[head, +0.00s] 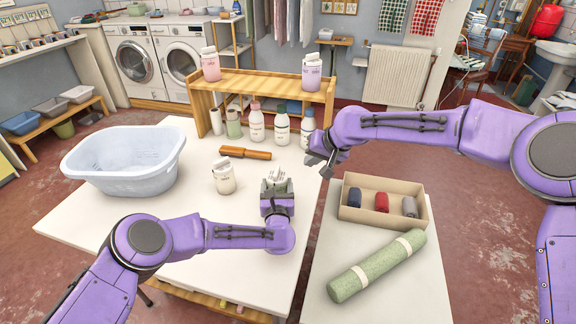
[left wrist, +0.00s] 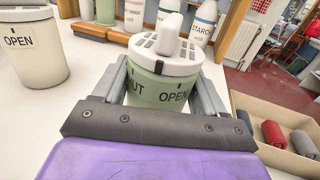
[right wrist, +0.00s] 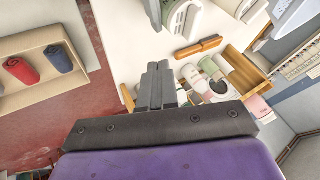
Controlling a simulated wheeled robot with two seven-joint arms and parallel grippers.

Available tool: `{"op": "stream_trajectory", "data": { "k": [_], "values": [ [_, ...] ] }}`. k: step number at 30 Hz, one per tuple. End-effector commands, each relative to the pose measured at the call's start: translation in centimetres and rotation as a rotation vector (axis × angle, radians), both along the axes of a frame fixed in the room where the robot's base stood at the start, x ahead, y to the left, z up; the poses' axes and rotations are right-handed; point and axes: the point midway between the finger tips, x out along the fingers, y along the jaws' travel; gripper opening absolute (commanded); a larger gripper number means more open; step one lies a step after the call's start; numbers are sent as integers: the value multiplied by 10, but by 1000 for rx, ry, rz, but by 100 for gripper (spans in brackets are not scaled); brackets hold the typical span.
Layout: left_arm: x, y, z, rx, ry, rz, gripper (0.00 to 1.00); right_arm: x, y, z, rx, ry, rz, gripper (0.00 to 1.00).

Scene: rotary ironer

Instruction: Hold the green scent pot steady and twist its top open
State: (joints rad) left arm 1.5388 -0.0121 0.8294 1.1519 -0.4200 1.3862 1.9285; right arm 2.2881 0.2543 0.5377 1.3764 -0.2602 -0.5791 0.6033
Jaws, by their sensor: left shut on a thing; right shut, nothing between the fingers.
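The green scent pot (head: 279,184) stands upright on the white table. In the left wrist view the pale green pot (left wrist: 160,90) has a white slotted lid (left wrist: 167,58) with a rounded knob. "OPEN" and part of another word show on its side. My left gripper (left wrist: 165,82) is shut around the pot's body, one finger on each side, below the lid. In the head view the left gripper (head: 277,192) hides much of the pot. My right gripper (head: 314,163) is shut and empty, in the air right of and above the pot; its fingers (right wrist: 157,72) meet.
A cream pot (head: 223,178) stands left of the green one, near a wooden-handled tool (head: 245,153). Several bottles (head: 256,125) line the wooden shelf (head: 265,85). A blue basket (head: 125,160) is left. An open box (head: 371,214) with rolls and a green roll (head: 378,266) lie right.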

Motion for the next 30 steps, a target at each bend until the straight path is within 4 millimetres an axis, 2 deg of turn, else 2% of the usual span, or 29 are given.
{"op": "stream_trajectory", "data": {
  "k": [3,9,12,16,30],
  "values": [
    [0,0,0,0,-1,0,35,12,11,-24,0,3,0,0],
    [0,0,0,0,0,0,35,32,29,-53,1,0,0,0],
    [0,0,0,0,0,0,35,35,46,-52,0,-1,1,0],
    [0,0,0,0,0,0,35,38,58,-52,0,-1,-1,0],
    [0,0,0,0,0,0,35,39,63,-51,2,0,1,0]
  ]
}}
